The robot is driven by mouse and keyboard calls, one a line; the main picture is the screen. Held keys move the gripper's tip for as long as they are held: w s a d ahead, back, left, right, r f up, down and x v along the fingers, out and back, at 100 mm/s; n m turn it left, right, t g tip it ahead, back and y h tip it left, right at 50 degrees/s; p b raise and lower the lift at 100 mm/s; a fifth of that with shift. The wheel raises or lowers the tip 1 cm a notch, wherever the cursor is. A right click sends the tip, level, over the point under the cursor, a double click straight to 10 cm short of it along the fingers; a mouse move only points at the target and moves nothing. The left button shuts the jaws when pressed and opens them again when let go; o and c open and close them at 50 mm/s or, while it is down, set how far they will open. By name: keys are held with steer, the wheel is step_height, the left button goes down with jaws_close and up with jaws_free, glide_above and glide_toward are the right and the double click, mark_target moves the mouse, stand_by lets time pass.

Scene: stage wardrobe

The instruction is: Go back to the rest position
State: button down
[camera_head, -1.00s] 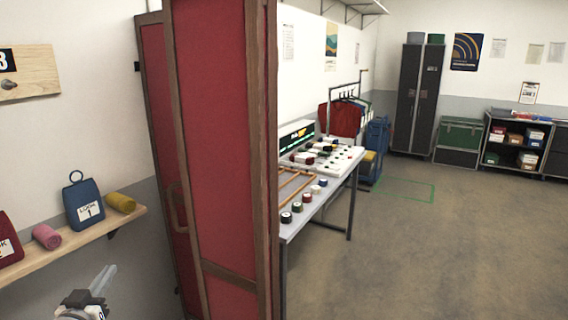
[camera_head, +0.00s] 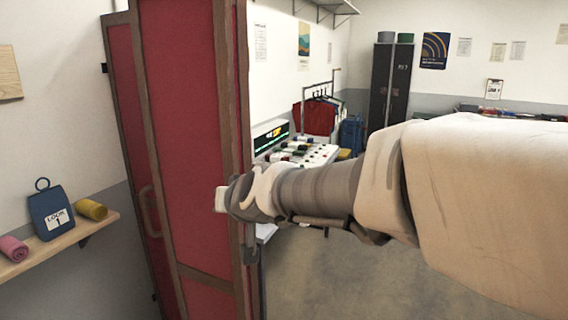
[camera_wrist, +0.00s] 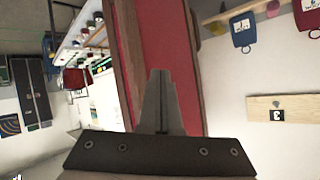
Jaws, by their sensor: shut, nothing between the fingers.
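My gripper (camera_wrist: 160,100) shows in the wrist view with its fingers together and nothing between them. It points at the red folding screen with brown frame (camera_wrist: 176,45); I cannot tell the gap between them. In the head view my arm reaches in from the right, and its end is in front of the edge of the red screen (camera_head: 190,150). The fingers cannot be made out in that view.
A wooden wall shelf (camera_head: 70,238) at left holds a blue pouch (camera_head: 52,212), a yellow roll (camera_head: 91,209) and a pink roll (camera_head: 13,248). Behind the screen stands a table with several small items (camera_head: 300,150). Dark lockers (camera_head: 389,85) stand at the back. My arm hides much of the floor.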

steer(key=s+d+f+m+g+h, duration=0.1)
steer(key=s+d+f+g+h, duration=0.1)
steer(key=s+d, duration=1)
steer(key=s+d+f+m+g+h, duration=0.1)
steer(key=s+d+f+g+h, duration=0.2)
steer(key=s+d, duration=0.9)
step_height(320, 180, down, 3)
steer(key=shift+s+d+r+m+h, duration=0.2)
steer(key=shift+d+m+h, duration=0.25)
steer(key=shift+d, duration=0.35)
steer(key=shift+a, duration=0.2)
